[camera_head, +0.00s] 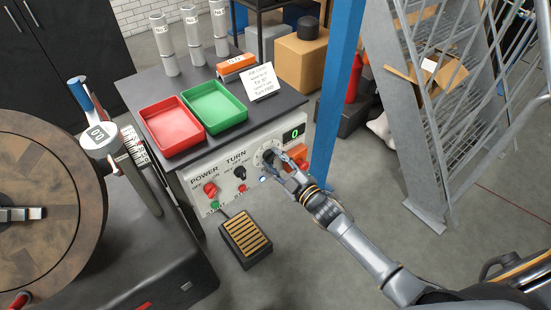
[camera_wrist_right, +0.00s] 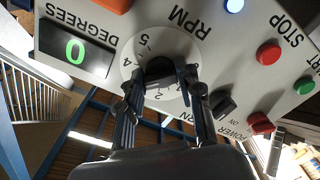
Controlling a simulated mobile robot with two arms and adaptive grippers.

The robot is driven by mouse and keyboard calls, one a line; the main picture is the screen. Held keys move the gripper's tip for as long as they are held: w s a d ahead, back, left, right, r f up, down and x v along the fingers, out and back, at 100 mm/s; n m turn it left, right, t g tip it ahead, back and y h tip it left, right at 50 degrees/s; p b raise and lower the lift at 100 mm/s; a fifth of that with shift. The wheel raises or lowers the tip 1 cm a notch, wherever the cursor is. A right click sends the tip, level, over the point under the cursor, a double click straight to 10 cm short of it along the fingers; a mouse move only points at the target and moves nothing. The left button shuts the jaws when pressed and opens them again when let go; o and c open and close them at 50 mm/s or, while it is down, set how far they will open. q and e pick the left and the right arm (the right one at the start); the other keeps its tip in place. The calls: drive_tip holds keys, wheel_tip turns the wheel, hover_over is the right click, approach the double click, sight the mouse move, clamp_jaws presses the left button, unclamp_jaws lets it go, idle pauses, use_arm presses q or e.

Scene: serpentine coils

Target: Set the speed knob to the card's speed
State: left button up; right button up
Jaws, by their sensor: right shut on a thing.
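The speed knob (camera_wrist_right: 160,68) is black and sits on a round white dial marked RPM (camera_wrist_right: 143,46) on the panel. Some dial numbers show, such as 5, 4 and 2; the pointer setting cannot be read. My right gripper (camera_wrist_right: 162,88) has a finger on either side of the knob and is shut on it. In the head view my right gripper (camera_head: 281,161) is at the panel's right part and partly covers the dial. The white card (camera_head: 262,82) stands on the bench top; its small writing is not clearly legible. My left gripper is not in view.
The panel (camera_head: 200,174) also has a red POWER switch (camera_head: 210,188), a black TURN knob (camera_head: 240,172) and a green display (camera_head: 293,133) reading 0. An orange box (camera_head: 298,152) is close beside my gripper. A blue post (camera_head: 335,100) stands to the right.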

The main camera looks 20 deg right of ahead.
drive_tip(key=shift+s+a+f+m+p, duration=0.1)
drive_tip(key=shift+m+p, duration=0.1)
drive_tip(key=shift+m, duration=3.8)
drive_tip(key=shift+a+f+m+p, duration=0.1)
drive_tip(key=shift+m+p, duration=0.1)
drive_tip(key=shift+m, duration=3.8)
drive_tip(key=shift+r, duration=0.1)
drive_tip(key=o, duration=1.1)
drive_tip(key=shift+o, duration=0.2)
drive_tip(key=shift+s, duration=0.1)
drive_tip(key=v, duration=1.2)
